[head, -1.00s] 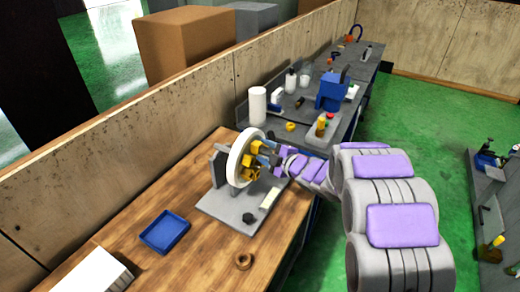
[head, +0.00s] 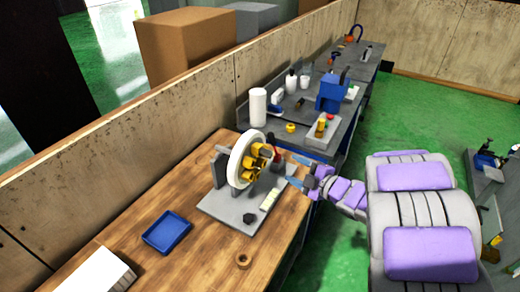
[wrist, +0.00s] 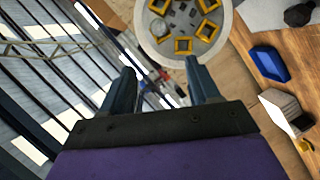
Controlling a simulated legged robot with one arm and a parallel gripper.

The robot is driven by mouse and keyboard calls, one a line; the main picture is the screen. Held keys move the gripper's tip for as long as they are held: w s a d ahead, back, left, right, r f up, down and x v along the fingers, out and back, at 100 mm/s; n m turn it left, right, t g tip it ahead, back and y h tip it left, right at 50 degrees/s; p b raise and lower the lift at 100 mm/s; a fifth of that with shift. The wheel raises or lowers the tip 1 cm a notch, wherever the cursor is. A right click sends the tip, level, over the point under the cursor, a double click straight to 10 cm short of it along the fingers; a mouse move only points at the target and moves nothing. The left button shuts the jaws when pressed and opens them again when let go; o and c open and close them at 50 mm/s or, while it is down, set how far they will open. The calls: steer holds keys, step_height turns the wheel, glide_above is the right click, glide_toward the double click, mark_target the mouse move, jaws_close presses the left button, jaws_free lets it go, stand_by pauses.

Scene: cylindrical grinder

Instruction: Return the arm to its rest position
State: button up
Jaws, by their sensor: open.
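My gripper (head: 297,170) is open and empty, held off to the right of the grinder and apart from it. Its two dark blue-grey fingers (wrist: 162,92) stand wide apart in the wrist view with nothing between them. The cylindrical grinder (head: 243,162) has a white round wheel with yellow blocks on its face and a grey base plate on the wooden bench. The wheel face (wrist: 184,22) shows at the top of the wrist view. A red-handled part (head: 274,152) stands beside the wheel.
A blue tray (head: 167,232), a white box (head: 98,272) and a brown ring (head: 243,261) lie on the wooden bench (head: 190,200). Behind, a grey bench holds a white cylinder (head: 257,106) and a blue machine (head: 333,92). Green floor (head: 430,125) is open to the right.

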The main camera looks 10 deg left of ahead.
steer(key=d+r+m+t+h, duration=0.1)
steer(key=d+r+m+h, duration=0.2)
steer(key=d, duration=0.4)
steer(key=d+r+m+t+h, duration=0.1)
steer(key=d+m+h, duration=0.2)
steer(key=d+h, duration=0.35)
steer(key=s+d+r+m+g+h, duration=0.1)
steer(key=s+d+m+g+h, duration=0.1)
steer(key=s+d+m+h, duration=0.45)
steer(key=s+a+m+g+y, duration=0.2)
steer(key=s+m+g, duration=0.3)
steer(key=s, duration=1.2)
steer(key=s+a+f+m+g+y, duration=0.1)
steer(key=s+a+m+g, duration=0.3)
steer(key=s, duration=1.4)
steer(key=a+g, duration=0.1)
steer(key=g, duration=0.1)
steer(key=shift+s+f+m+g+y, duration=0.15)
steer(key=shift+f+m+g+y, duration=0.05)
steer(key=shift+m+g+y, duration=0.2)
